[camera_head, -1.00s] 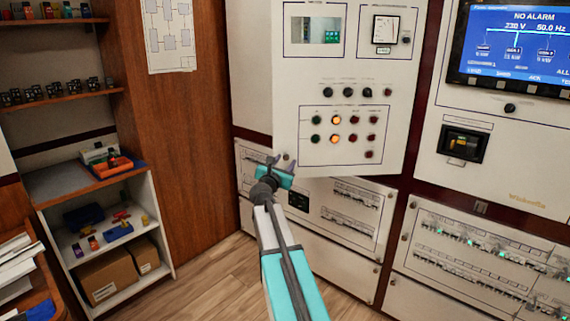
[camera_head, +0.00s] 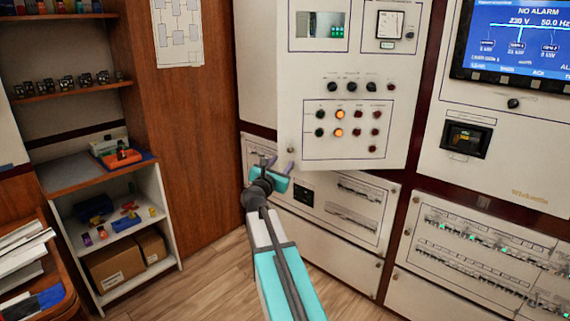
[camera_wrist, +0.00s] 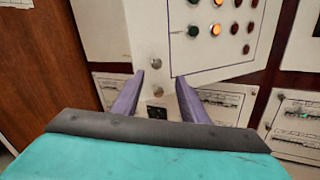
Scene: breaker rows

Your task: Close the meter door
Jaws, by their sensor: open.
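The meter door (camera_head: 345,65) is a white panel with a small display window, a dial meter, knobs and round lamps, two lit orange. It stands out from the cabinet front at a slant, partly open. A small round knob sits at its lower left corner, also in the wrist view (camera_wrist: 156,62). My gripper (camera_head: 277,163) is open and empty, just below and left of that corner. In the wrist view its two purple fingers (camera_wrist: 160,77) point at the door's lower left part (camera_wrist: 205,50). I cannot tell whether a finger touches the door.
Below the door is a breaker panel (camera_head: 350,212). To the right stands a cabinet with a blue screen (camera_head: 518,35) and more breaker rows (camera_head: 480,245). A brown wooden panel (camera_head: 190,130) and shelves (camera_head: 85,187) stand at the left. The wood floor (camera_head: 215,280) before the cabinets is clear.

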